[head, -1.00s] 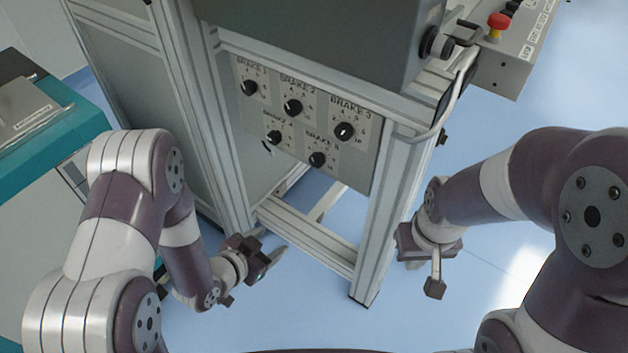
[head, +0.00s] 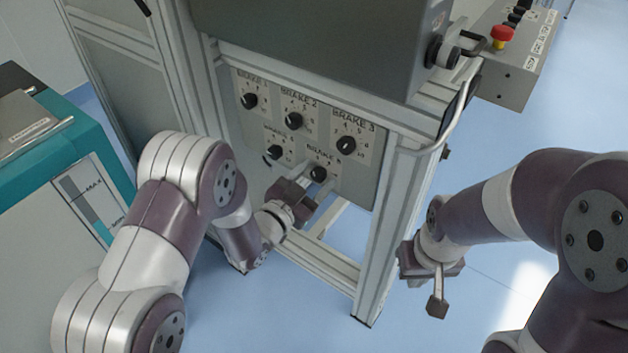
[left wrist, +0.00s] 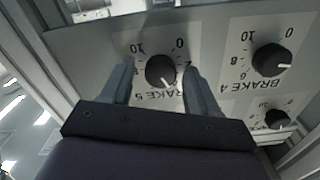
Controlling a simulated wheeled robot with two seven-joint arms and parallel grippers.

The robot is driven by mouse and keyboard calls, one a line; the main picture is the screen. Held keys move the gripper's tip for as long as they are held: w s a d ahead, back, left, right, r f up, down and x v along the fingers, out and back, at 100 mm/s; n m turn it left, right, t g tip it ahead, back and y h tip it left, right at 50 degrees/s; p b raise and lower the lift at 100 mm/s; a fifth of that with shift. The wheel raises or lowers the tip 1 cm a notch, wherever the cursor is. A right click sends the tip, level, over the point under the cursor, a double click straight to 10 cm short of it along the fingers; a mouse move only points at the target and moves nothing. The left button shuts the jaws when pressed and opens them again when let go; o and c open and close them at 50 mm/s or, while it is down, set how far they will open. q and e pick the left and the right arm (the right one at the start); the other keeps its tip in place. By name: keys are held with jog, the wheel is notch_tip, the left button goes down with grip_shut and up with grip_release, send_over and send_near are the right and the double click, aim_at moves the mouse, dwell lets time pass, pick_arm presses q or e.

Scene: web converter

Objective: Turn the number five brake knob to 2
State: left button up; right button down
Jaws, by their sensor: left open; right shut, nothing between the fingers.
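The brake 5 knob (head: 318,174) is the lower right black knob on the grey brake panel (head: 357,186). My left gripper (head: 316,183) is open in front of it. In the left wrist view the knob (left wrist: 160,71) sits between the two spread fingers (left wrist: 158,80), with a visible gap on each side. The knob's white pointer is directed to the lower right there, below the 2; the number at its tip is hidden or unclear. My right gripper (head: 437,290) is shut and empty, low to the right of the frame post.
The brake 4 knob (head: 275,152) is close beside the left gripper, with brake knobs 1 (head: 249,100), 2 (head: 293,121) and 3 (head: 346,145) above. An aluminium post (head: 378,250) stands right of the panel. A control box with a red button (head: 502,37) is at upper right.

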pick_arm(q)
jog(key=c, duration=1)
jog(key=shift+c, duration=0.2)
jog(key=shift+r+n, duration=0.1)
jog(key=shift+n, duration=0.2)
jog(key=n+p, duration=0.2)
jog(key=n, duration=0.2)
jog(key=n+p, duration=0.2)
jog(key=n, duration=0.3)
jog(key=shift+w+a+n+p, duration=0.1)
jog(key=shift+n+p, duration=0.2)
jog(key=shift+n, duration=0.1)
jog(key=o, duration=1)
jog(key=shift+o, duration=0.2)
